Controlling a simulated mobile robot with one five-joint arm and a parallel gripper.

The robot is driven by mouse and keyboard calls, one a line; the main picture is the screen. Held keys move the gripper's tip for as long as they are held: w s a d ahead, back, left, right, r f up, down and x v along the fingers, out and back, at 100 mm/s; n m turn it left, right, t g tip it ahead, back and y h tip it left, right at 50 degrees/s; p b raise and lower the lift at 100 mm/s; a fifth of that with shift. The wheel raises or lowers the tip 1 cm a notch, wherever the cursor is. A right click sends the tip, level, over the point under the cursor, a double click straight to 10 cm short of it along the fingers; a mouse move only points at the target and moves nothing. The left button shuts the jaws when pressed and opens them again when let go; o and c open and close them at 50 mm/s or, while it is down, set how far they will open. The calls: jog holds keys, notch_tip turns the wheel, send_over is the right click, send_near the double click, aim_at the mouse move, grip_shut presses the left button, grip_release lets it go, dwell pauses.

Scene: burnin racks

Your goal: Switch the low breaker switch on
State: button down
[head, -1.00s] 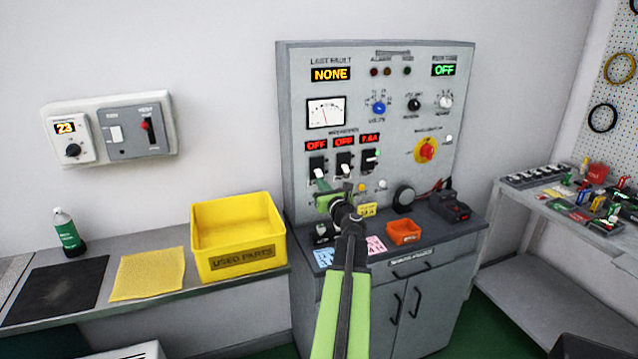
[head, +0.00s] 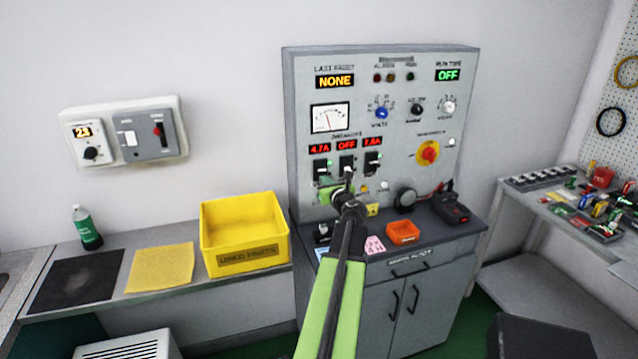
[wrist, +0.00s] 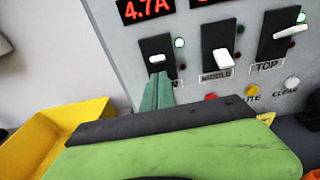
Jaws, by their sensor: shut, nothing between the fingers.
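Three breaker switches sit in a row on the grey panel. The left one (wrist: 160,60) has its name label mostly hidden by my gripper; its display (head: 319,149) reads 4.7A and a green lamp (wrist: 180,42) beside it is lit. The middle switch (wrist: 222,56), labelled MIDDLE, has a display reading OFF (head: 346,145). The right switch (wrist: 290,32), labelled TOP, has a display reading about 7.8A (head: 372,142). My gripper (wrist: 159,82) is shut and empty, its green fingertips just under the left switch's white lever; I cannot tell whether they touch.
A yellow used-parts bin (head: 245,255) stands on the shelf left of the panel. An orange tray (head: 403,232) and a black meter (head: 452,207) sit on the cabinet top. Small knobs and buttons (wrist: 252,89) lie below the switches.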

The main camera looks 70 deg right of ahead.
notch_tip(320, 180, down, 4)
jog(key=s+a+b, duration=0.1)
jog(key=b, duration=0.3)
jog(key=s+a+r+p, duration=0.4)
jog(key=a+r+p, duration=0.1)
jog(key=r+p, duration=0.2)
jog(key=shift+s+a+r+p, duration=0.3)
jog(key=shift+s+r+p, duration=0.05)
jog(key=shift+r+p, duration=0.1)
